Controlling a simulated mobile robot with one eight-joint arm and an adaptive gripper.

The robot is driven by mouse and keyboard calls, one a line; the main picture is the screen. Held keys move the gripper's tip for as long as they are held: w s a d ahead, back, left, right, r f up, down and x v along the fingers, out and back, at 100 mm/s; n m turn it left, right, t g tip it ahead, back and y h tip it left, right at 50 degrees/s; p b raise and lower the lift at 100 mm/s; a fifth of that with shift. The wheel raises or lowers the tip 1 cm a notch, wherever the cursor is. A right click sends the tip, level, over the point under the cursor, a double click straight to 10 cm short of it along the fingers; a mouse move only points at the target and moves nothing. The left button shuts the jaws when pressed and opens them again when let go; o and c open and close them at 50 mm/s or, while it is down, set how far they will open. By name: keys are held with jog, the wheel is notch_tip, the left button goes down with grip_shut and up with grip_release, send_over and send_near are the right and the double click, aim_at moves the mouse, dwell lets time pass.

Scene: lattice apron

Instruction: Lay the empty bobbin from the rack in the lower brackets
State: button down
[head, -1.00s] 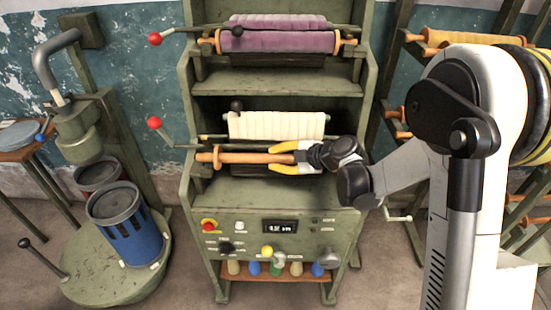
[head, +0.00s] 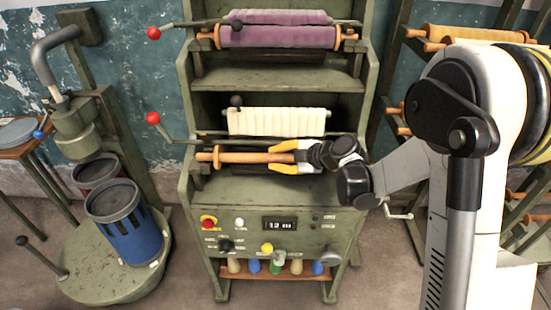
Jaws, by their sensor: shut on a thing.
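The empty bobbin (head: 243,157) is a bare orange wooden rod with a flange near its left end. It lies level across the front of the lower bay of the green machine (head: 273,192). My gripper (head: 287,157), with yellow fingers, is shut on its right part and hides that end. The bobbin's left end is at the left lower bracket (head: 198,168); I cannot tell whether it rests in it. The right bracket is hidden behind my gripper. A cream roll (head: 276,121) sits just behind and above the bobbin.
A purple-wound bobbin (head: 278,37) sits in the upper brackets. Levers with red knobs (head: 153,118) stick out at left. A control panel (head: 270,233) is below. A rack with wound bobbins (head: 462,38) stands at right, partly behind my arm. A blue drum (head: 126,222) stands at left.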

jog(key=shift+f, duration=0.2)
dwell(0.6)
jog(key=c, duration=1.2)
grip_release()
jog(key=v, duration=1.2)
